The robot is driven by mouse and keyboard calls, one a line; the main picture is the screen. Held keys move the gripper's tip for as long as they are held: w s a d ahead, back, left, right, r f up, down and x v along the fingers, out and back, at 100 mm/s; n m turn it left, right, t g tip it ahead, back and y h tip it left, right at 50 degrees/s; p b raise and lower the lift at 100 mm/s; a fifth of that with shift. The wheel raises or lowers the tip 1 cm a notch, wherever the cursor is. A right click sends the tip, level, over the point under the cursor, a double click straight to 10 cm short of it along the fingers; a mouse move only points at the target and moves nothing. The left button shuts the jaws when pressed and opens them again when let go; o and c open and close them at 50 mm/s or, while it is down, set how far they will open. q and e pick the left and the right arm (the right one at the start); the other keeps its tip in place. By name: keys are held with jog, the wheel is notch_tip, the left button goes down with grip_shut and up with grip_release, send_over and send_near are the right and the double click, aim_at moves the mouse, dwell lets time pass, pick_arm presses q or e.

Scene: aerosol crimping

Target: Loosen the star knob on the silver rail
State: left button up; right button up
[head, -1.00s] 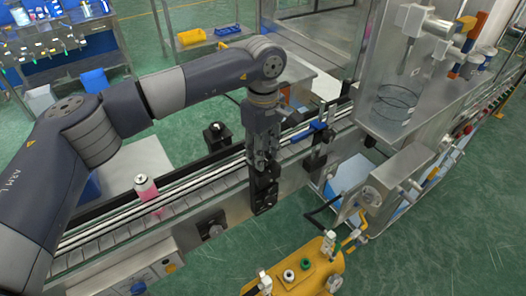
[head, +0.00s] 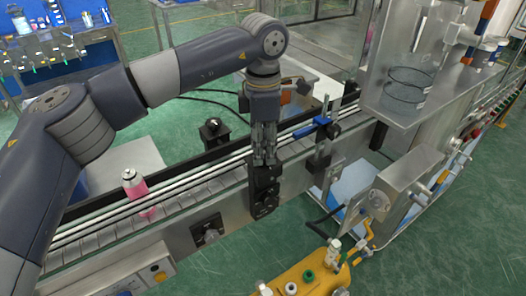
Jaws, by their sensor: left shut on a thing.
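My left gripper (head: 264,158) points straight down over the conveyor's near side. Its fingers are shut at the top of a black bracket (head: 264,192) on the silver rail (head: 195,182). The star knob they are closed on is mostly hidden between the fingers. My right gripper does not show.
A pink can (head: 134,185) with a silver top stands on the conveyor to the left. A blue clamp (head: 314,128) sits on the rails to the right.

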pick_arm(q)
jog(key=n+b, duration=0.1)
jog(key=n, duration=0.3)
jog(key=shift+b, duration=0.4)
jog(key=shift+n+b, duration=0.45)
jog(key=shift+n, duration=1.25)
jog(key=o, duration=1.1)
notch_tip(320, 180, up, 12)
jog(key=shift+r, duration=0.1)
